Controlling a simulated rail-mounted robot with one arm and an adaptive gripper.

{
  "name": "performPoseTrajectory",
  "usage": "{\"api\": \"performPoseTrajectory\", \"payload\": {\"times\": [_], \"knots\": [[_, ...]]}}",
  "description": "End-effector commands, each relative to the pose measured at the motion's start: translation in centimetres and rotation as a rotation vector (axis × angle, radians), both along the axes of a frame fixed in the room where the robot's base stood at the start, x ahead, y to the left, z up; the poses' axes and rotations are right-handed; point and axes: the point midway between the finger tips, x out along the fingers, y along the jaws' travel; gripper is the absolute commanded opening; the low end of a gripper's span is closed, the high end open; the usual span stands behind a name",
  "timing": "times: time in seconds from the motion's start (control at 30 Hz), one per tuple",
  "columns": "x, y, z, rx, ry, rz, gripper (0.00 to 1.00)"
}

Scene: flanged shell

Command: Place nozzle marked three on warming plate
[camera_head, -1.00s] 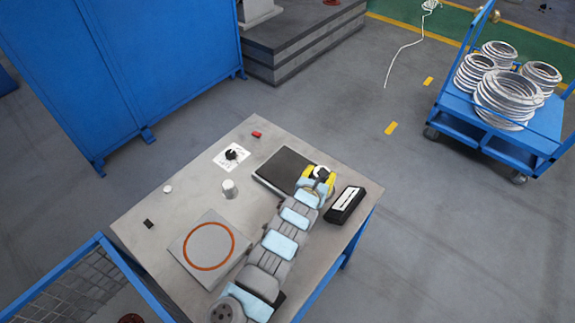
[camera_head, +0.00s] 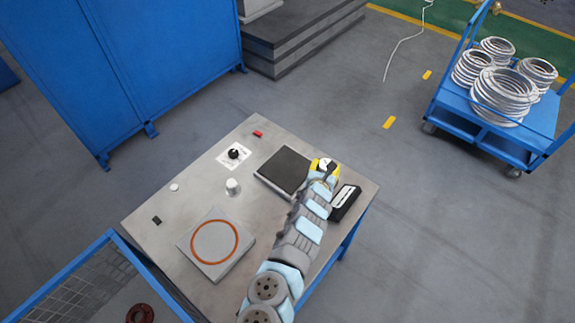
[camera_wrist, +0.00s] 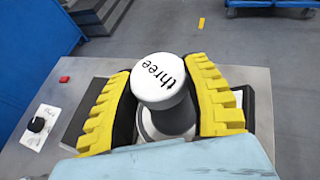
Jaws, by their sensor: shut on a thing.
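My gripper (camera_head: 324,168) is shut on a white nozzle (camera_wrist: 158,80) with "three" on its round top. In the wrist view, the yellow ridged fingers (camera_wrist: 160,95) clasp it from both sides. Its lower part is partly hidden. In the head view, the gripper is over the table's far right side, beside a dark-topped plate (camera_head: 283,168). A grey square plate with an orange ring (camera_head: 185,244) lies at the near left with nothing on it. I cannot tell for certain which plate is the warming plate.
A white cylinder (camera_head: 232,187) stands mid-table. A black knob on white paper (camera_head: 233,154), a red piece (camera_head: 258,133), a white disc (camera_head: 174,187) and a small black square (camera_head: 157,220) lie around it. A black box (camera_head: 344,203) is right of my arm.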

Motion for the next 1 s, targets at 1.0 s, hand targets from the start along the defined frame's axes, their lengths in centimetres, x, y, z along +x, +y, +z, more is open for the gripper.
{"api": "performPoseTrajectory", "payload": {"times": [1.0], "knots": [[1.3,-0.1,0.7,-0.006,-0.011,0.092,0.09]]}}
